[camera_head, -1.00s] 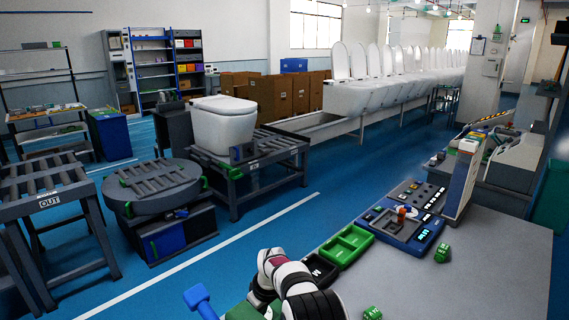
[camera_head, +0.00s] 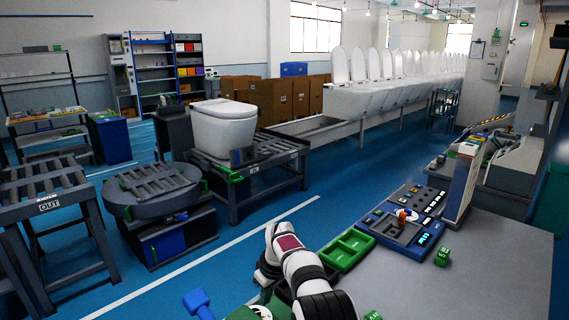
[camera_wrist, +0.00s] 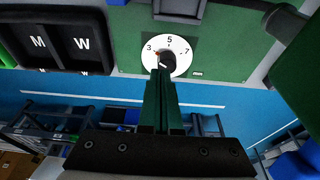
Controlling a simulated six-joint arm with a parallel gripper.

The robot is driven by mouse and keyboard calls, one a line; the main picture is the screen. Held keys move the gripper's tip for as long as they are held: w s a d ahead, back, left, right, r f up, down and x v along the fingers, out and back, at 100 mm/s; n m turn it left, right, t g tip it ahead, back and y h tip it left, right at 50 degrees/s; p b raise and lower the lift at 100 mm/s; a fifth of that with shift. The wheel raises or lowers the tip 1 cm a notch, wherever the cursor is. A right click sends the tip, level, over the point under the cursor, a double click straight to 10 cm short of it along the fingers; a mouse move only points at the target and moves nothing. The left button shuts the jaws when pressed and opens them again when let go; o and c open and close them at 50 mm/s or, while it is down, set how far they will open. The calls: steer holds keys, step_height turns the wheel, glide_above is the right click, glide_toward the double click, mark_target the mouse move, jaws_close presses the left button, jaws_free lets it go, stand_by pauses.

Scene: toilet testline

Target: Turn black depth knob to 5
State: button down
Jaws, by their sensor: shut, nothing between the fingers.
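In the wrist view a round white dial (camera_wrist: 181,68) on a green panel (camera_wrist: 225,50) carries the numbers 3, 5 and 7. The black depth knob (camera_wrist: 168,59) sits at its middle, partly hidden by my fingers. A small orange mark shows beside the knob, near the 3. My gripper (camera_wrist: 163,73) is shut, with its fingertips over the lower part of the dial at the knob. I cannot tell whether they touch it. The dial does not show clearly in the head view, where my arm crosses the bottom middle.
Black bins marked M and W (camera_wrist: 60,42) lie left of the dial. In the head view a green tray (camera_head: 345,250) and a control board (camera_head: 395,225) lie on the grey bench (camera_head: 480,270). Green dice (camera_head: 442,254) and a blue mallet (camera_head: 197,300) are near.

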step_height(320, 180, down, 6)
steer(key=shift+f, duration=0.1)
steer(key=shift+a, duration=0.25)
stand_by(0.7)
